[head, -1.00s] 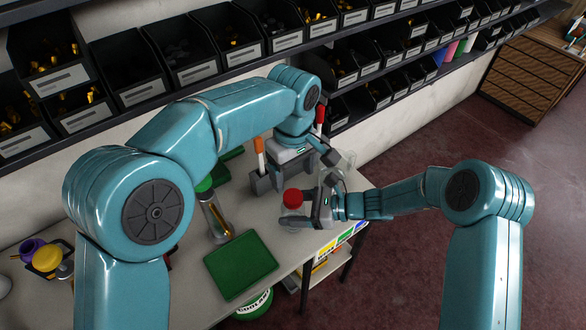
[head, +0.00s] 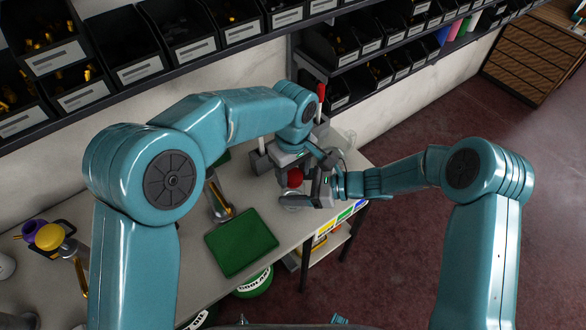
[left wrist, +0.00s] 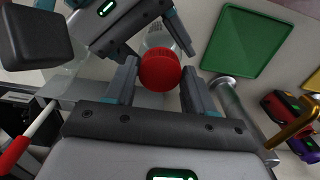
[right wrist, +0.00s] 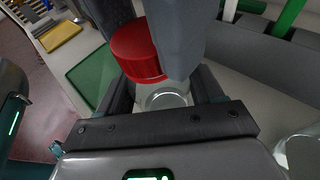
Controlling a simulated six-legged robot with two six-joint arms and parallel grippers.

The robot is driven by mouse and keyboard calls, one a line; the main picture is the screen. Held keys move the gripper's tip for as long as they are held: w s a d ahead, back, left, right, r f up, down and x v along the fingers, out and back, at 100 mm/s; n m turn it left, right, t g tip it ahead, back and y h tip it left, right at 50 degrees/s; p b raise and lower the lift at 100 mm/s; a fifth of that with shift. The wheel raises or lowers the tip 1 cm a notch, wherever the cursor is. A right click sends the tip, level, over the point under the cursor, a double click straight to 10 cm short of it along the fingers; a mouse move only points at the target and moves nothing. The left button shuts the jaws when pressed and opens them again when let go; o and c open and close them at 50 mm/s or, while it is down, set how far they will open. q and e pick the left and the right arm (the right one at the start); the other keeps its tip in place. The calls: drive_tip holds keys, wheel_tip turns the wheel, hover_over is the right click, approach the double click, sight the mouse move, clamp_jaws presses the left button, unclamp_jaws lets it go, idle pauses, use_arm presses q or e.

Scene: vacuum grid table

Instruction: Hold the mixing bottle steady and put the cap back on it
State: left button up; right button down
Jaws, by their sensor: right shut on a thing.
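The clear mixing bottle (left wrist: 158,40) stands upright near the table's right front edge; it also shows in the right wrist view (right wrist: 167,97). The red cap (head: 295,178) is at its top; I cannot tell whether it is screwed down. My right gripper (head: 310,200) comes in from the right and is shut on the bottle below the cap. My left gripper (left wrist: 158,80) is above it, with its open fingers on either side of the cap and a narrow gap showing. In the right wrist view a left finger hides part of the cap (right wrist: 136,50).
A green tray (head: 241,242) lies left of the bottle. A clear tube (head: 218,203) stands behind the tray. A red-tipped stick (head: 321,92) stands in a rack behind. Shelved black bins (head: 185,38) line the wall. A yellow-topped item (head: 49,237) is at far left.

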use_arm(q)
drive_tip(key=c, duration=0.4)
drive_tip(key=m, duration=0.6)
drive_tip(key=shift+m, duration=0.4)
drive_tip(key=m, duration=1.1)
drive_tip(key=o, duration=1.1)
drive_tip(key=shift+o, duration=0.2)
drive_tip(key=shift+r, duration=2.3)
